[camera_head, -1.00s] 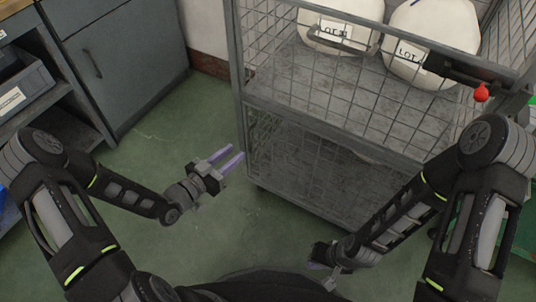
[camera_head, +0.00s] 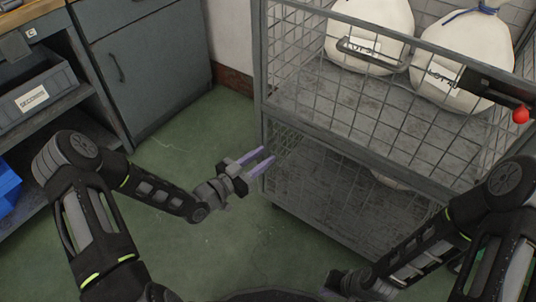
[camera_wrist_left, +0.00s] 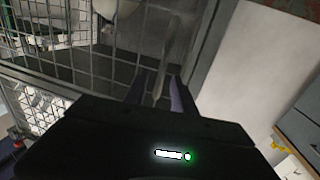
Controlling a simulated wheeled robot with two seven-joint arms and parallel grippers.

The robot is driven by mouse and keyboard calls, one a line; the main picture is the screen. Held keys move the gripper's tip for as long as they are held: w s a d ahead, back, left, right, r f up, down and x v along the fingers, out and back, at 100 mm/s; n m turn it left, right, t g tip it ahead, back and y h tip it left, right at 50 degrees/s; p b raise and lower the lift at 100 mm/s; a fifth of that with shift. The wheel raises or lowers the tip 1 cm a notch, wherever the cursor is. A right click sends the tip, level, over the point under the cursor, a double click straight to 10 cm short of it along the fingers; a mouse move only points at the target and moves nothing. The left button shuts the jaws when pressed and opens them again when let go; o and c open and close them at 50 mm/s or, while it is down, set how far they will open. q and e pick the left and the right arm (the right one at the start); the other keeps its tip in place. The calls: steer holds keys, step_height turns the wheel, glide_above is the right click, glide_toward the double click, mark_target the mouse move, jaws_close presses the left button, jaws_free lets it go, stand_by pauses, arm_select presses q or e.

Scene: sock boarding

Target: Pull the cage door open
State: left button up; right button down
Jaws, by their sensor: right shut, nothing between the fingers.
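The wire cage has a grey mesh front, which I take to be the cage door (camera_head: 345,80). It carries a bar handle (camera_head: 372,54) near its top and a dark latch with a red knob (camera_head: 520,115) at the right. I cannot tell whether the door stands slightly ajar. My left gripper (camera_head: 265,163) is open and empty, its purple fingers near the cage's left corner post, below the handle. In the left wrist view its fingers (camera_wrist_left: 158,92) show before the mesh and post. My right gripper (camera_head: 334,286) is low near the bottom edge, shut, partly hidden by its arm.
White sacks with lot labels (camera_head: 375,22) stand on the cage's upper shelf. A grey cabinet (camera_head: 150,70) and a shelf with a grey bin (camera_head: 35,92) and a blue bin (camera_head: 6,185) are at the left. Green floor (camera_head: 190,240) is free before the cage.

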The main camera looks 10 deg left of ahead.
arm_select(q)
steer(key=shift+x, duration=1.3)
jaws_close()
stand_by(0.5)
